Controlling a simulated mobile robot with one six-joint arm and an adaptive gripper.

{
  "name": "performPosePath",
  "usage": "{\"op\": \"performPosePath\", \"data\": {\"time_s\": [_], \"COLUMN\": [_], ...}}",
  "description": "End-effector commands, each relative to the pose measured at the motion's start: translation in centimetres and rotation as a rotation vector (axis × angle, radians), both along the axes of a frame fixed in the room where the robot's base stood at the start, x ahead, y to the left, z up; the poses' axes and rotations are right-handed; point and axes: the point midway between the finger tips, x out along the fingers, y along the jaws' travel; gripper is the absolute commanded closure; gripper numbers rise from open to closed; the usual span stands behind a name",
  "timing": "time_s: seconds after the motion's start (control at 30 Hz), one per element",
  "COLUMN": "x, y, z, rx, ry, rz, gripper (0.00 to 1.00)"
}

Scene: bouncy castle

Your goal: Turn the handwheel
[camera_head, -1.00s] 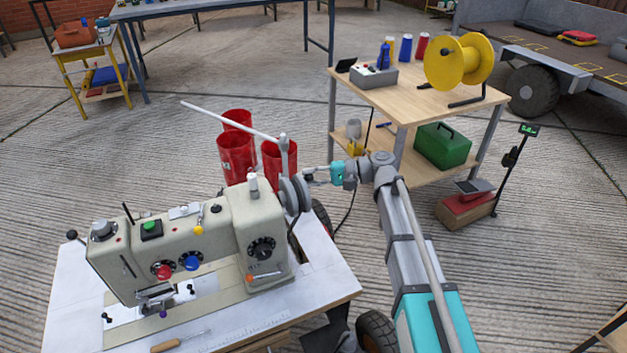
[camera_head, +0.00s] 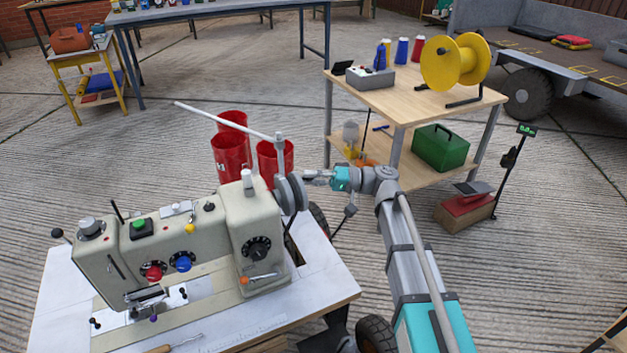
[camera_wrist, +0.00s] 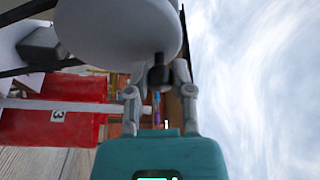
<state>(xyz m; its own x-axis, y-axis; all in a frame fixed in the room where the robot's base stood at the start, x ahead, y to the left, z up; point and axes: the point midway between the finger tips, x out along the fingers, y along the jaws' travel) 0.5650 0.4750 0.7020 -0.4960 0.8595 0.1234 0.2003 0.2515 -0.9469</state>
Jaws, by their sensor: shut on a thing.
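The cream sewing machine (camera_head: 205,235) stands on a white table at the left in the head view. Its grey handwheel (camera_head: 292,195) is on the machine's right end. In the wrist view the handwheel (camera_wrist: 118,28) fills the top middle as a large pale disc. A small dark knob (camera_wrist: 158,76) sticks out from it. My gripper (camera_head: 308,178) reaches the wheel from the right. In the wrist view my gripper (camera_wrist: 158,80) has its two fingers on either side of the knob, shut on it. The exact finger contact is hard to make out.
Several red bins (camera_head: 231,155) stand behind the machine. A white rod (camera_head: 225,122) slants above it. A wooden cart (camera_head: 420,105) with a yellow reel (camera_head: 455,62) and a green box (camera_head: 440,148) stands right of the wheel. Concrete floor is open between them.

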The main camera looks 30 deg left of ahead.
Motion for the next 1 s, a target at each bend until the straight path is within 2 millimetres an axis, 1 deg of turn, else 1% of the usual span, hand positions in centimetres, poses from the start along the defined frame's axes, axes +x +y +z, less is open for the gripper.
{"op": "performPosePath", "data": {"time_s": [0.03, 0.37, 0.4, 0.47, 0.5, 0.57, 1.0], "x": [-0.22, -0.18, -0.18, -0.16, -0.14, -0.10, 0.02], "y": [0.05, 0.04, 0.04, 0.03, 0.03, 0.02, -0.03], "z": [-0.01, 0.04, 0.04, 0.04, 0.03, 0.04, 0.03], "rx": [0.003, 0.005, 0.005, 0.004, 0.004, 0.004, 0.004], "ry": [-0.003, -0.003, -0.003, -0.003, -0.003, -0.003, -0.003], "rz": [0.005, 0.004, 0.004, 0.003, 0.003, 0.002, 0.000], "gripper": [1.00, 1.00, 0.64, 0.53, 0.46, 0.36, 0.36]}}
